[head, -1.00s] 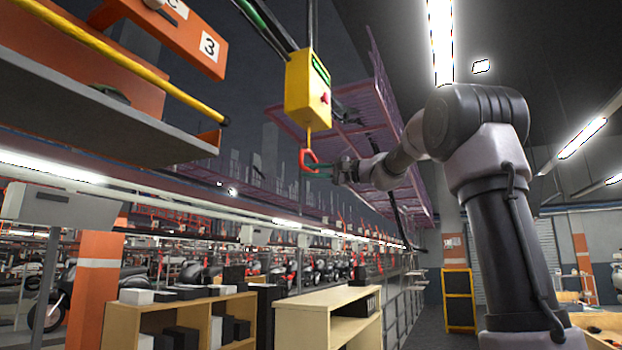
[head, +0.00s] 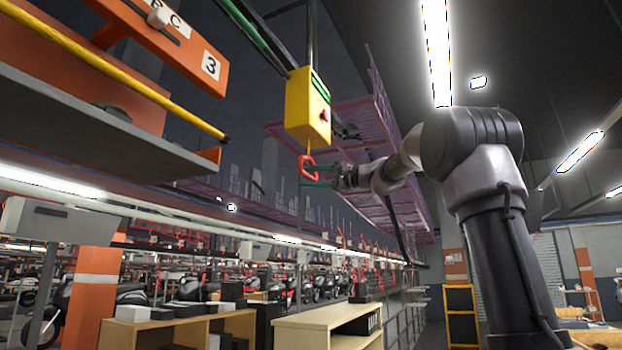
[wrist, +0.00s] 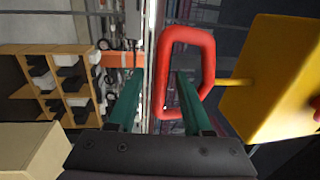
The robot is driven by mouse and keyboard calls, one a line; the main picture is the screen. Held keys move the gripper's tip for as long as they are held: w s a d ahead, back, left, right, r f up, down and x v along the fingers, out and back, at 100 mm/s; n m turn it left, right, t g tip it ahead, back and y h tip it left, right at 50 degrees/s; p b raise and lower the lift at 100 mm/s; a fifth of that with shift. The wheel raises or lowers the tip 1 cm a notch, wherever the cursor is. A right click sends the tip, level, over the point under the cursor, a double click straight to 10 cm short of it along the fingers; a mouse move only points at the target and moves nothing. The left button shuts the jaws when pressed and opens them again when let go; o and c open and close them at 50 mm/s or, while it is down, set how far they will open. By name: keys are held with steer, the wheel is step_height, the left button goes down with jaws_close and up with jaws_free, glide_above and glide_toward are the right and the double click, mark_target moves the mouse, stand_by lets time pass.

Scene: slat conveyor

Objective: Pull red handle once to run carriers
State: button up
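The red handle (head: 307,167) is a loop hanging on a short yellow stem under the yellow box (head: 306,108). The box has green stripes and a red arrow. In the wrist view the red handle (wrist: 166,78) stands ahead of my gripper (wrist: 158,88), with the yellow box (wrist: 272,80) to the right. The green fingers are apart. The near side bar of the loop lies between them, and the right finger overlaps the loop's opening. Whether a finger touches the handle I cannot tell. In the head view my gripper (head: 318,176) is at the handle's right side.
An orange carrier (head: 170,40) marked 3 hangs at upper left, above a grey platform (head: 90,130) with a yellow rail. Wooden shelves (head: 330,322) stand below. Purple mesh guarding (head: 350,125) runs behind the handle.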

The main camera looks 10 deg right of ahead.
steer(key=v, duration=0.9)
stand_by(7.1)
